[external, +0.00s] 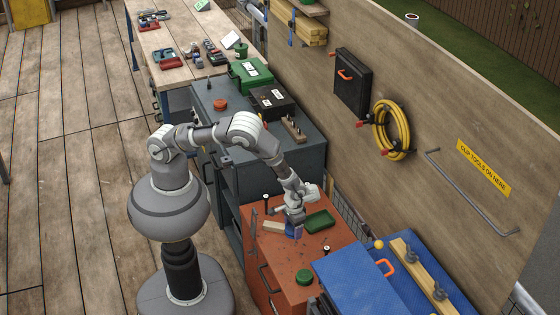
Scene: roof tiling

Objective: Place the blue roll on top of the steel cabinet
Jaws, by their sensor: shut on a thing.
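A blue roll (293,231) is at my gripper (293,221), low over the top of the orange cabinet (277,262). My gripper points down and is shut on the roll, which is partly hidden by the fingers. Whether the roll still touches the orange top I cannot tell. The steel cabinet (267,169), dark grey, stands behind the orange one. On its top are a green case, a black case, an orange round item and a small wooden block with pegs.
A green tray (320,222), a pale wooden block (272,227) and a green round item (304,277) lie on the orange top. A blue chest (358,284) stands at right. The wall (420,120) runs behind. The front part of the steel top looks clear.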

